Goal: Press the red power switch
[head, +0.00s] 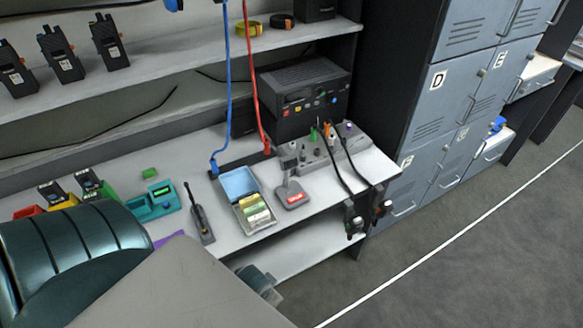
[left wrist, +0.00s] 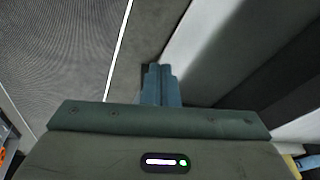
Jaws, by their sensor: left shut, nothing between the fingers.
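A black radio unit (head: 300,95) stands at the back of the desk in the head view. Its front has small coloured buttons, among them a red one (head: 333,100). A grey desk device with a red, lettered patch (head: 293,198) stands nearer the desk's front edge. I cannot tell for sure which of these is the power switch. My left gripper (left wrist: 160,72) is shut and empty in the left wrist view, with floor and pale panels beyond it and no switch there. In the head view my left arm fills the lower left, away from both devices. My right gripper is out of view.
An open blue case (head: 240,183), a teal device (head: 160,203) and a black handset (head: 200,222) occupy the desk. Grey lockers (head: 440,110) stand right. The floor (head: 470,270) is clear.

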